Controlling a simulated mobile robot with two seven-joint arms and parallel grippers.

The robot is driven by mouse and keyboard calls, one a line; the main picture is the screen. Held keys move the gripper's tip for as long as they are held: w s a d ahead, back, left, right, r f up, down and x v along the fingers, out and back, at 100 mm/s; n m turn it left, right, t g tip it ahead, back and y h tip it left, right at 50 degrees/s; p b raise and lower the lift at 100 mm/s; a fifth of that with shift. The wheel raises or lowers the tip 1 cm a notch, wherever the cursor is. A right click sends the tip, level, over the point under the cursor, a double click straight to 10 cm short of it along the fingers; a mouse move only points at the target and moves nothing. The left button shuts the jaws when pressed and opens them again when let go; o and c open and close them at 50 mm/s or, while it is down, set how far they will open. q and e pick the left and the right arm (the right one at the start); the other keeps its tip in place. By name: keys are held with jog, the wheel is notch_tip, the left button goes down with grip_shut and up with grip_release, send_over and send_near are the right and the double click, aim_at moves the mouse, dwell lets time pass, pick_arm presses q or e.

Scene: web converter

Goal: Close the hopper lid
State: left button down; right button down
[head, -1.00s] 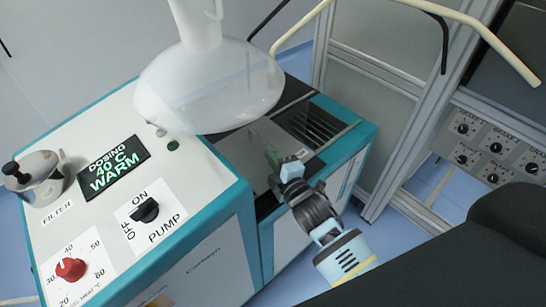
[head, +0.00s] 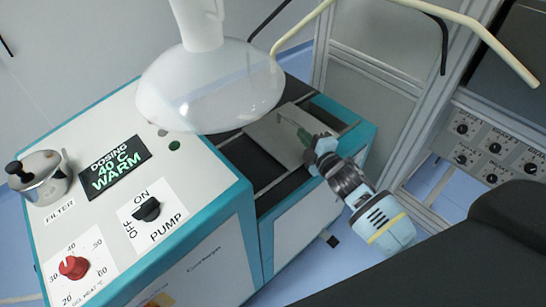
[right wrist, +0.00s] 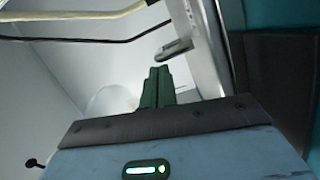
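The hopper lid (head: 283,136) is a flat grey metal plate on top of the teal-edged machine. It covers most of the slatted opening at the right end, and a dark recess shows to its left. My right gripper (head: 308,138) is at the lid's right part, with its green fingers close to the plate. In the right wrist view the green fingers (right wrist: 157,88) are together, with nothing visible between them. A small metal handle (right wrist: 174,48) sticks out from the pale plate just beyond their tips; I cannot tell whether they touch. My left gripper is not in view.
A large translucent funnel-shaped hood (head: 210,90) hangs close to the left of the lid. The white control panel (head: 200,185) with knobs and a display lies further left. A metal frame (head: 425,110) with cream tubing stands at the right.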

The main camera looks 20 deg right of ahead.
jog(key=w+d, duration=0.1)
jog(key=d, duration=0.1)
jog(key=w+d+b, duration=0.1)
jog(key=d, duration=0.2)
jog(key=w+d, duration=0.1)
jog(key=d, duration=0.2)
jog(key=shift+d+f, duration=0.15)
jog(key=shift+d, duration=0.1)
jog(key=shift+w+d, duration=0.15)
jog(key=shift+d, duration=0.3)
jog(key=shift+d+r, duration=0.1)
jog(key=shift+r, duration=0.1)
